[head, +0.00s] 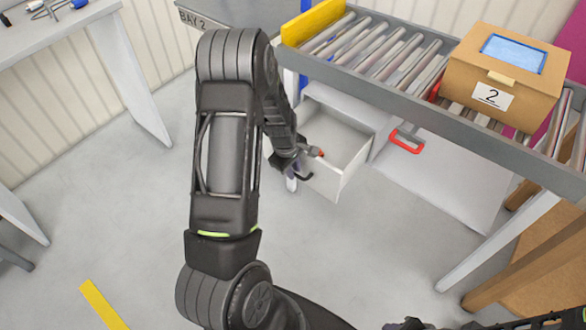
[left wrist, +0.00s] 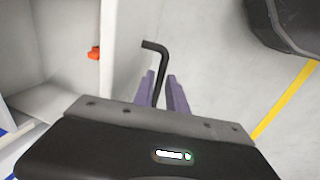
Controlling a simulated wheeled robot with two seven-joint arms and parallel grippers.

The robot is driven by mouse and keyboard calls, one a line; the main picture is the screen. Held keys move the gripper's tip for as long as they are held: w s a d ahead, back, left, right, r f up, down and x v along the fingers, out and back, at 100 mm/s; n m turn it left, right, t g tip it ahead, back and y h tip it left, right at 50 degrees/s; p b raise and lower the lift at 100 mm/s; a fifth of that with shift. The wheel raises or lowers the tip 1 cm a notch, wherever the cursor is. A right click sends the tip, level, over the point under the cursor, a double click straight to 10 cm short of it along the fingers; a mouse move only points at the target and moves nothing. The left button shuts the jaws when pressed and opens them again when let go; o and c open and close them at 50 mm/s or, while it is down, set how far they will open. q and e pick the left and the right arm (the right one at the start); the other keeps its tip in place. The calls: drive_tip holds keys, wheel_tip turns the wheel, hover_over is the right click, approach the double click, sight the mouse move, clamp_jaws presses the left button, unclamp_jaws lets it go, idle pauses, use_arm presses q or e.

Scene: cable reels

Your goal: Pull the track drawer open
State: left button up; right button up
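My left gripper (head: 292,184) is at the drawer's front face. In the left wrist view its two purple fingers (left wrist: 164,88) lie on either side of the handle bar, close around it. My arm hides part of the drawer's left side in the head view. My right gripper cannot be made out.
The roller track (head: 385,55) runs above the drawer, carrying a cardboard box (head: 548,82) marked 2. A red handle (head: 406,141) is to the drawer's right. A table (head: 60,40) stands upper left. Floor before the drawer is clear.

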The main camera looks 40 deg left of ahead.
use_arm(q)
drive_tip(key=shift+o, duration=1.4)
wheel_tip(320, 180, up, 8)
drive_tip(key=s+p, duration=0.1)
drive_tip(key=shift+s+f, duration=0.15)
drive_tip(key=shift+s, duration=0.15)
drive_tip(key=s+d+f+m+h+p, duration=0.1)
drive_tip(key=s+d+f+m, duration=0.3)
drive_tip(key=d, duration=0.6)
drive_tip(key=s+d+f+m+h+p, duration=0.1)
drive_tip(key=s+d+f+m+p, duration=0.1)
drive_tip(key=d+f+m, duration=0.5)
drive_tip(key=s+d+m+h, duration=0.1)
drive_tip(key=s+d+m, duration=0.1)
drive_tip(key=s+d, duration=0.3)
drive_tip(key=s+d+m+g+h, duration=0.1)
drive_tip(key=s+d+m, duration=0.2)
drive_tip(key=d, duration=0.9)
drive_tip(key=s, duration=0.3)
drive_tip(key=shift+d+r+p, duration=0.25)
drive_tip(key=shift+r+p, duration=0.15)
